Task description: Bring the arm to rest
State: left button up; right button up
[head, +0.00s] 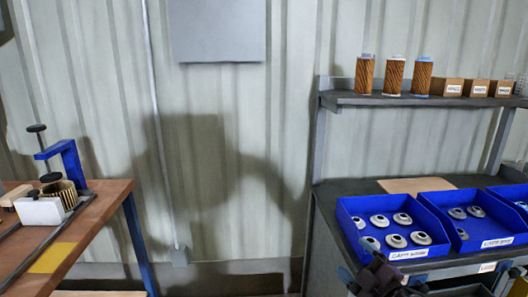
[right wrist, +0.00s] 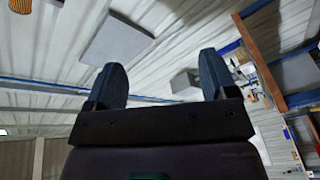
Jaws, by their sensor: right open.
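My right gripper (head: 380,275) shows at the bottom edge of the head view, dark and partly cut off, in front of the left blue bin. In the right wrist view, the two blue-grey fingers of my right gripper (right wrist: 161,78) stand wide apart with nothing between them. Behind them are the ribbed wall and a grey panel (right wrist: 117,40). My left gripper is not in view.
At right, a dark workbench (head: 340,195) holds blue bins (head: 385,203) of metal caps. Its shelf (head: 352,98) carries wound cartridges (head: 394,76) and small boxes (head: 453,87). At left, a wooden table (head: 95,215) bears a blue clamp press (head: 70,160). Floor space lies between.

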jog(key=s+d+f+m+g+h+p, duration=0.1)
jog(key=s+d+f+m+g+h, duration=0.1)
jog(key=s+f+m, duration=0.2)
jog(key=s+d+f+m+g+h+p, duration=0.1)
jog(key=s+f+m, duration=0.4)
jog(key=s+f, duration=0.5)
jog(key=s+d+f+m+g+h, duration=0.3)
jog(key=s+f, duration=0.4)
jog(key=s, duration=1.1)
jog(key=shift+d+m+h+p, duration=0.2)
jog(key=shift+m+h+p, duration=0.25)
jog(key=shift+m, duration=0.75)
